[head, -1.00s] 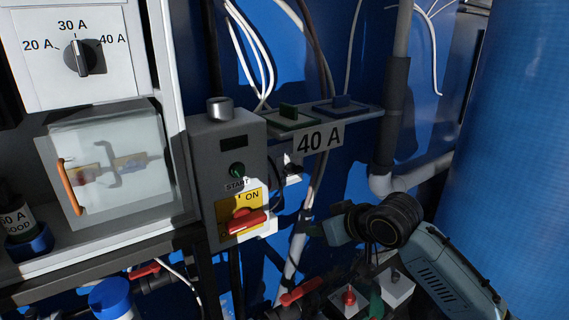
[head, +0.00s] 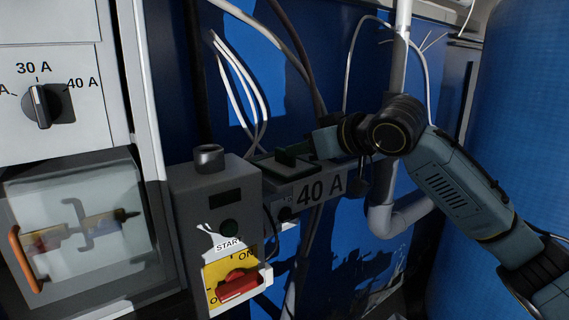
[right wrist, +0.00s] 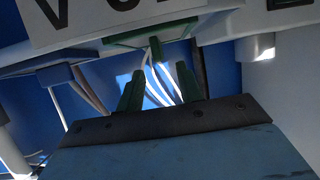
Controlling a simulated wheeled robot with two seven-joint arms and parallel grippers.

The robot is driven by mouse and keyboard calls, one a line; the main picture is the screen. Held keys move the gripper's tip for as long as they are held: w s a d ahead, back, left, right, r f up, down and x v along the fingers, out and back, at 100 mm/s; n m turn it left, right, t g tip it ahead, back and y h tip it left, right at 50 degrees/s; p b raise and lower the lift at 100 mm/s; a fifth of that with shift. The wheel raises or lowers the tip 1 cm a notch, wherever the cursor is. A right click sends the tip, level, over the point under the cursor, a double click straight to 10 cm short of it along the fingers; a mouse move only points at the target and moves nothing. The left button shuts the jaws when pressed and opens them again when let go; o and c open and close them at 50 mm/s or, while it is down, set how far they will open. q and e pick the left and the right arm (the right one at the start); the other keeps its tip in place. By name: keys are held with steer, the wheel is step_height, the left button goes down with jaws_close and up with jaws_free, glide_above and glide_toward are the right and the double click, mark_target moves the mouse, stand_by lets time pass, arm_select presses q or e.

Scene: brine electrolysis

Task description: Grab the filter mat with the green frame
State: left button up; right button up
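The filter mat with the green frame (head: 283,165) lies on the shelf marked 40 A, its green handle standing up. In the right wrist view the green frame (right wrist: 150,38) is near the top, and the handle (right wrist: 155,49) points toward the space between my fingertips. My right gripper (head: 312,148) is just right of the handle in the head view. In the right wrist view its two fingers (right wrist: 158,74) are apart with nothing held between them. Whether a finger touches the handle cannot be told. My left gripper is not in view.
A blue-framed mat (right wrist: 55,76) sits beside the green one, hidden behind my right arm in the head view. A grey START box (head: 215,225) stands left of the shelf. White cables (head: 240,90) hang behind, and a grey pipe (head: 385,212) runs at right.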

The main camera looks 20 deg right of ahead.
mark_target(283, 149)
steer(key=x, duration=0.7)
steer(key=shift+w+p, duration=0.2)
steer(key=shift+p, duration=0.2)
steer(key=shift+c, duration=0.5)
jaws_close()
